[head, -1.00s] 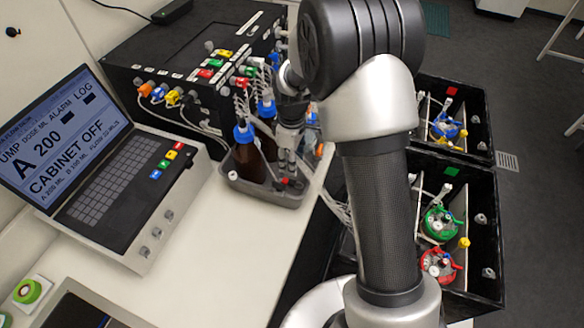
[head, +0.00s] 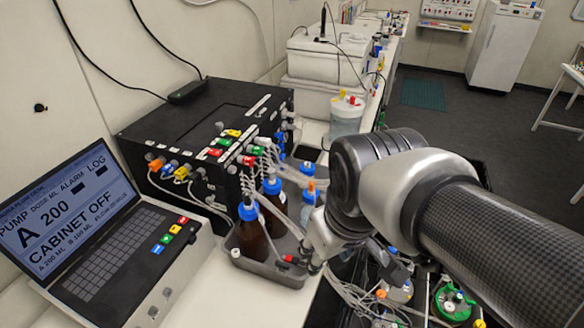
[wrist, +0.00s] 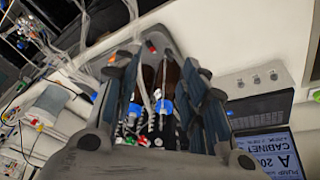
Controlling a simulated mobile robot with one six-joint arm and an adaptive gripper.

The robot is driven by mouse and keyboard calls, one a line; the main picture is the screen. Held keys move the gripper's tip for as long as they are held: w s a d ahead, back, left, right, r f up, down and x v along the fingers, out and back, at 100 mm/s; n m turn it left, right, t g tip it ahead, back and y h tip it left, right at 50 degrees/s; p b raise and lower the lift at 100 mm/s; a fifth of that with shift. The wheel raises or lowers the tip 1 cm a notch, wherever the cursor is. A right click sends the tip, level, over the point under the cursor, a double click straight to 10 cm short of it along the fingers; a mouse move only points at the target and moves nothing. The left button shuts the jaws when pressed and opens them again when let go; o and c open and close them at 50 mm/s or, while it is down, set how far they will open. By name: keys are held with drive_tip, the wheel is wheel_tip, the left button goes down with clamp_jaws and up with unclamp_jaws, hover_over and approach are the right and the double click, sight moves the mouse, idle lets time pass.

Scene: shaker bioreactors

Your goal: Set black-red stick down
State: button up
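A small red-ended dark piece, which looks like the black-red stick (head: 290,259), lies at the front corner of the grey tray (head: 262,268). Its red end also shows in the wrist view (wrist: 151,46), beyond my fingertips. The tray holds brown bottles with blue caps (head: 248,211). My gripper (wrist: 162,68) is open in the wrist view, its fingers spread either side of the bottles seen beyond. I see nothing held between them. In the head view my gripper is mostly hidden by the arm, to the right of the tray.
A laptop-like console (head: 100,240) stands at the left of the bench. A black pump box (head: 205,140) with coloured connectors and tubes stands behind the tray. Black crates with a green-topped vessel (head: 455,302) are at the lower right. Loose tubing hangs near my arm.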

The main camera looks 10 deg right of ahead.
drive_tip(key=s+m+t, duration=0.1)
drive_tip(key=s+m, duration=0.1)
drive_tip(key=s, duration=0.4)
drive_tip(key=shift+s, duration=0.15)
drive_tip(key=shift+f, duration=0.15)
wheel_tip(320, 180, down, 5)
drive_tip(key=b, duration=0.5)
